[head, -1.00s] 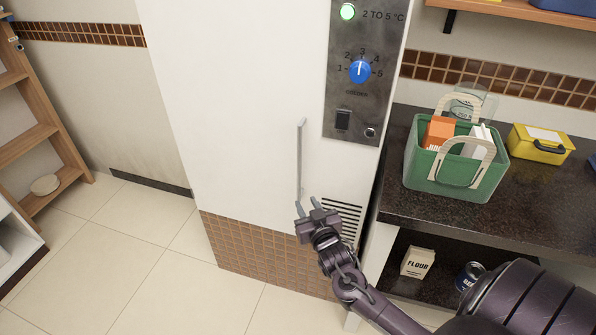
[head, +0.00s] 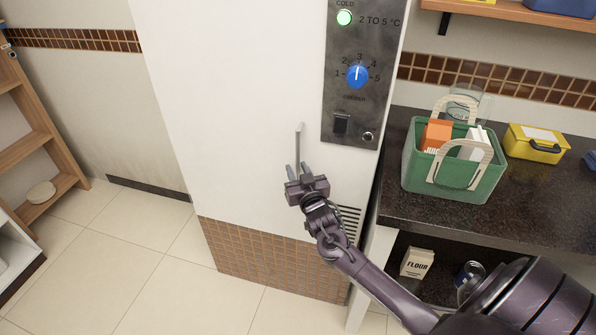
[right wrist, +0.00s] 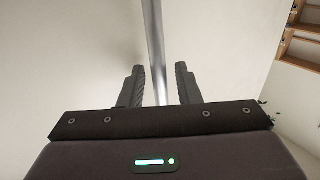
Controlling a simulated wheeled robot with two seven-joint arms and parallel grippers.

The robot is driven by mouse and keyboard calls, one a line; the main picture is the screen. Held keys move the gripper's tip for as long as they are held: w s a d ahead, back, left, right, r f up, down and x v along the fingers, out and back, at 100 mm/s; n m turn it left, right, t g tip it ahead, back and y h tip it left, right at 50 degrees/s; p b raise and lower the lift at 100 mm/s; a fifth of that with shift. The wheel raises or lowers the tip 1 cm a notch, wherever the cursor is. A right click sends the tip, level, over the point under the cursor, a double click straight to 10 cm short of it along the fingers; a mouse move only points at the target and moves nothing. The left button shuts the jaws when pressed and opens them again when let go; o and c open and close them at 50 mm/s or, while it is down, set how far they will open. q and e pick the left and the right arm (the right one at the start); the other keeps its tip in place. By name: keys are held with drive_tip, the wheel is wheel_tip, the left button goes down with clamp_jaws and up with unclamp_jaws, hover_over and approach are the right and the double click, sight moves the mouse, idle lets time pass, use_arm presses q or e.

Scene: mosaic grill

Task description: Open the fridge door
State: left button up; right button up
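The fridge (head: 230,110) is a tall white unit with a brown tiled lower part, and its door looks closed. A thin vertical metal handle (head: 298,148) stands on the door's white face. My right gripper (head: 298,170) is at the lower part of the handle, with its fingers pointing up along the door. In the right wrist view the handle (right wrist: 155,45) runs between the two open fingers (right wrist: 160,85), with a gap visible on each side. The handle's lower end is hidden by the gripper in the head view. My left gripper is not in view.
A dark counter (head: 540,210) to the right holds a green basket (head: 440,175) and a yellow box (head: 538,143). A flour packet (head: 417,263) and a can stand below. A wooden shelf (head: 35,150) is at far left. The tiled floor (head: 110,270) before the fridge is clear.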

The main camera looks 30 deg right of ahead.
clamp_jaws()
